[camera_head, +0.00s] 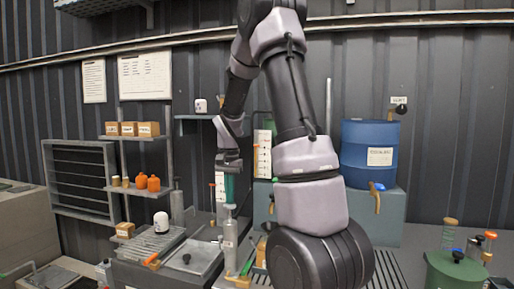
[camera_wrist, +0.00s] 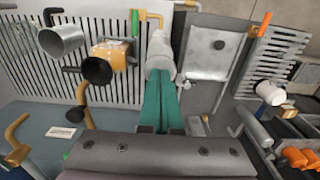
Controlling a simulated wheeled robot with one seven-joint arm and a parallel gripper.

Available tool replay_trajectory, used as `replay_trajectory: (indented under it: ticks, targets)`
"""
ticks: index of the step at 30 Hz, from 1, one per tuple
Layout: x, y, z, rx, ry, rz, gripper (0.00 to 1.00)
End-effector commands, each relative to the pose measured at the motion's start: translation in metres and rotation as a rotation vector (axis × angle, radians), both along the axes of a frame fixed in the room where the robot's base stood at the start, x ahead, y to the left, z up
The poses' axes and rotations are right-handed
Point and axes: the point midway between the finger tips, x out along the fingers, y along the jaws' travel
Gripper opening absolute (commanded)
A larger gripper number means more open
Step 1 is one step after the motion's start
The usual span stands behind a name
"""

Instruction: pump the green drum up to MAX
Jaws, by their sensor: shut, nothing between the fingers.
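My gripper (camera_head: 230,200) has teal fingers that are shut together and point down. Their tips are just above or against the top of an upright grey cylinder (camera_head: 230,235), which looks like a hand pump; I cannot tell whether they touch. In the wrist view my fingers (camera_wrist: 162,78) end at the pale grey cylinder head (camera_wrist: 160,58). A dark green drum (camera_head: 458,275) with a black cap stands at the lower right, partly cut off. A white scale panel (camera_head: 263,160) shows beside my arm. My arm hides what is behind it, and no MAX mark is readable.
A blue drum (camera_head: 369,145) with a tap stands on a grey-blue bench at the right. Shelves with boxes (camera_head: 127,129) and orange bottles (camera_head: 147,183) are at the left. Slatted grating, a flat metal lid (camera_head: 195,256) and pipe fittings (camera_wrist: 97,70) crowd the cylinder.

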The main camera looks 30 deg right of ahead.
Motion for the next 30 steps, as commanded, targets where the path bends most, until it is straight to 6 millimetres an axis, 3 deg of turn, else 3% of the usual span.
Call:
replay_trajectory:
  ticks: [30]
  targets:
    - [-0.001, 0.0, -0.042, 0.001, 0.004, -0.001, 0.0]
